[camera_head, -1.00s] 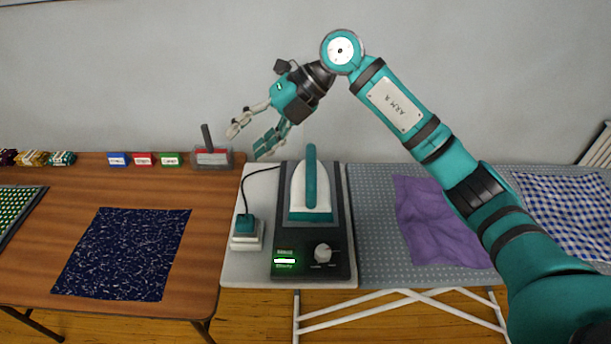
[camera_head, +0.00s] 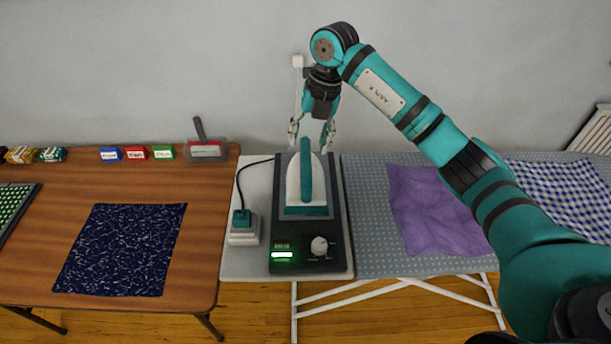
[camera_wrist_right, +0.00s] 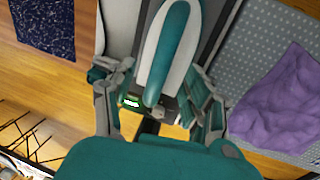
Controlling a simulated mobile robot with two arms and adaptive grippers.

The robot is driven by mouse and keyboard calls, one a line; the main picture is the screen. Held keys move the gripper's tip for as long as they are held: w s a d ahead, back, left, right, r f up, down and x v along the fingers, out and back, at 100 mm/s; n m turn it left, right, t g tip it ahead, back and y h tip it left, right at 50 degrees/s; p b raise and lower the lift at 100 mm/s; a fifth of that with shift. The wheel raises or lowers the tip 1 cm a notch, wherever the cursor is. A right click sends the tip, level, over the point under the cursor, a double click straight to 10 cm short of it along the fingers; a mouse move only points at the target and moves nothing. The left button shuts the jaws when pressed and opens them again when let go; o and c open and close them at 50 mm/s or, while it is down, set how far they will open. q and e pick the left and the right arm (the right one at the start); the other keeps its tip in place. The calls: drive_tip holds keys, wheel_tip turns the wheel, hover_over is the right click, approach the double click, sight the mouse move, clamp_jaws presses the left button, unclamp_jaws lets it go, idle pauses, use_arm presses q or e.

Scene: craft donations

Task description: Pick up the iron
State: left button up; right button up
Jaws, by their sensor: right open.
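The iron (camera_head: 293,185) is white with a teal handle and a teal lower edge. It rests on a black base station (camera_head: 336,235) with a lit green display and a knob. My right gripper (camera_head: 311,146) is open and points down at the far end of the iron, with its fingers on either side of the handle. In the right wrist view, the iron's teal handle (camera_wrist_right: 172,50) lies between the open fingers of the right gripper (camera_wrist_right: 158,115). I cannot tell whether the fingers touch it. My left gripper is not in view.
A plug in a white socket box (camera_head: 243,238) sits left of the base, with a black cord. A purple cloth (camera_head: 430,212) lies on the ironing board (camera_head: 370,240) to the right. A dark blue cloth (camera_head: 120,250) lies on the wooden table (camera_head: 205,240).

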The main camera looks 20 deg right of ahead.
sight(307, 153)
drive_tip(key=f+p, duration=0.1)
drive_tip(key=f, duration=0.2)
drive_tip(key=f+p, duration=0.1)
drive_tip(key=f, duration=0.1)
drive_tip(key=shift+a+f+p, duration=0.2)
drive_tip(key=shift+a+p, duration=0.1)
drive_tip(key=shift+a, duration=0.1)
drive_tip(key=shift+f, duration=0.25)
clamp_jaws()
drive_tip(key=shift+w+r, duration=0.15)
